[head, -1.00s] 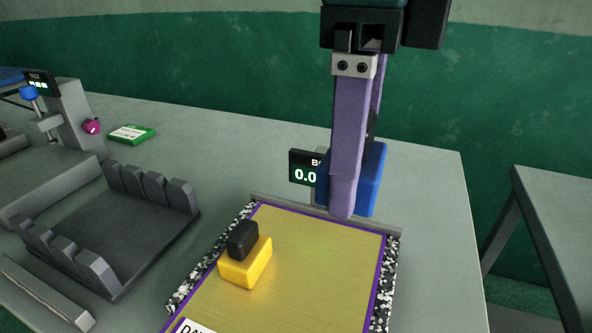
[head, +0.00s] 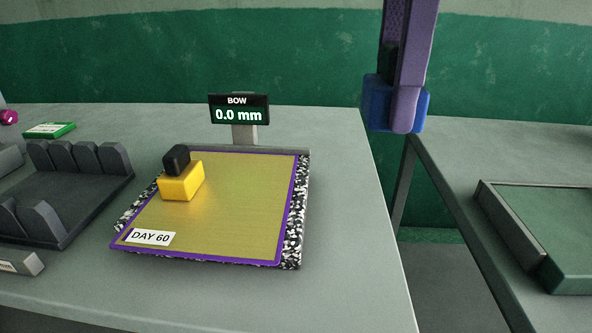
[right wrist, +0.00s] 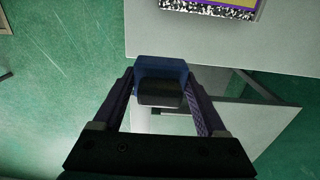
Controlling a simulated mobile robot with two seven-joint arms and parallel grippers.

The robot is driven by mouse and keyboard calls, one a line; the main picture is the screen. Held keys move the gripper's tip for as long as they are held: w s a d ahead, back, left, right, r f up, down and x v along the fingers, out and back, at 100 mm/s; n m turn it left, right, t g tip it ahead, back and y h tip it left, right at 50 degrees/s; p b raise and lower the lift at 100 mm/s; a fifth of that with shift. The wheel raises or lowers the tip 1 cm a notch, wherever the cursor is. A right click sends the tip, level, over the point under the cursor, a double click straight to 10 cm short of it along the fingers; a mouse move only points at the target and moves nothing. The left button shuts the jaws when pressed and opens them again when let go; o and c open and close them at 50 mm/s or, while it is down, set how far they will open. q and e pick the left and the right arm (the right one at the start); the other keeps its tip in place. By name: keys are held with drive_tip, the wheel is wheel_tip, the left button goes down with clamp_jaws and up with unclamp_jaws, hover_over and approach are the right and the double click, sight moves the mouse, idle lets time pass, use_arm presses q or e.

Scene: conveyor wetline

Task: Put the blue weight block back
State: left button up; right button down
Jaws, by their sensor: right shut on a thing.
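The blue weight block (head: 380,107) is held in my right gripper (head: 403,118), which is shut on it in the air at the upper right of the head view. The block hangs over the gap between the two tables. In the right wrist view the block (right wrist: 162,68) sits between the two purple fingers of the gripper (right wrist: 162,95), with a dark part facing the camera. A yellow block with a black top (head: 181,181) stands on the left part of the gold plate (head: 235,215). My left gripper is not in view.
A dark slotted rack (head: 75,190) stands at the left of the table. A display reading 0.0 mm (head: 239,115) is behind the plate. A green card (head: 49,130) lies at the back left. A green-topped tray (head: 560,225) is on the right table.

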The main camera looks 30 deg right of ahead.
drive_tip(key=b, duration=0.1)
hover_over(361, 266)
wheel_tip(361, 266, down, 14)
drive_tip(key=shift+f, duration=0.1)
wheel_tip(361, 266, down, 5)
drive_tip(key=shift+r+b, duration=0.1)
drive_tip(key=shift+b, duration=0.2)
drive_tip(key=shift+f, duration=0.25)
drive_tip(key=shift+f, duration=0.15)
unclamp_jaws()
